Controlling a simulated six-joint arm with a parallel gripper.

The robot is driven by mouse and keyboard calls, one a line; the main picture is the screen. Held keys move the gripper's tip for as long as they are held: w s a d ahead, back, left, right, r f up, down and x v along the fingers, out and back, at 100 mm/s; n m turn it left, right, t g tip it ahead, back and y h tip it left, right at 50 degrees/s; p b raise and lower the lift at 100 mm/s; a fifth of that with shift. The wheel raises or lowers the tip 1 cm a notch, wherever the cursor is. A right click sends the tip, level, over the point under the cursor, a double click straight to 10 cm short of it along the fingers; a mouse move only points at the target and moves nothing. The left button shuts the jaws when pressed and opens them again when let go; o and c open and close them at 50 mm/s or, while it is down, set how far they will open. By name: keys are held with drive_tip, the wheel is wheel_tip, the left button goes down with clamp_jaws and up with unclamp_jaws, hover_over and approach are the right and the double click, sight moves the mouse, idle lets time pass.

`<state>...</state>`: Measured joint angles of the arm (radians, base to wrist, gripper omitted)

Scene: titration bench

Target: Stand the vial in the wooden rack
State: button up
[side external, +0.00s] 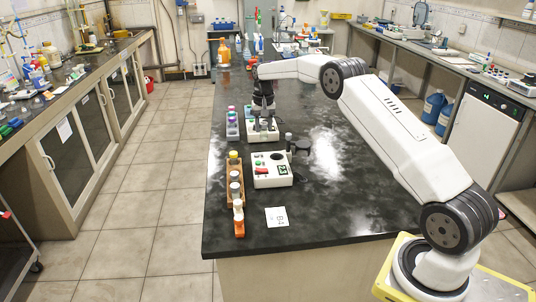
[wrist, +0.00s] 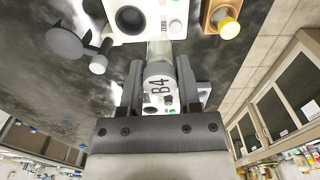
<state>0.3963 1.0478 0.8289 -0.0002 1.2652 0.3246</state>
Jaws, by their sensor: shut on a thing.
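The vial (wrist: 158,52) is clear glass with a white cap marked "B4". In the wrist view my gripper (wrist: 159,80) is shut on it, one finger on each side of the cap. In the side view my gripper (side external: 263,122) is low over a white instrument (side external: 252,137); I cannot make out the vial there. The wooden rack (side external: 230,196) stands nearer the camera, along the bench's left edge, with capped vials in it, one of them yellow-capped. Part of the wooden rack (wrist: 208,22) shows at the top right of the wrist view.
A white box (side external: 262,182) with a green display and a red button stands right of the wooden rack. A dark disc on an arm (side external: 301,147) is beside it. A grey rack (side external: 232,134) with coloured caps stands left of my gripper. A paper card (side external: 277,217) lies in front; the bench's right side is clear.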

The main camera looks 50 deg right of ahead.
drive_tip(key=w+a+n, duration=0.2)
drive_tip(key=w+a, duration=0.3)
drive_tip(key=a, duration=0.5)
wheel_tip(320, 180, down, 5)
drive_tip(key=shift+s+f, duration=0.1)
drive_tip(key=shift+f, duration=0.1)
drive_tip(key=shift+f, duration=1.9)
drive_tip(key=shift+f, duration=1.4)
idle(1.4)
drive_tip(key=o, duration=1.3)
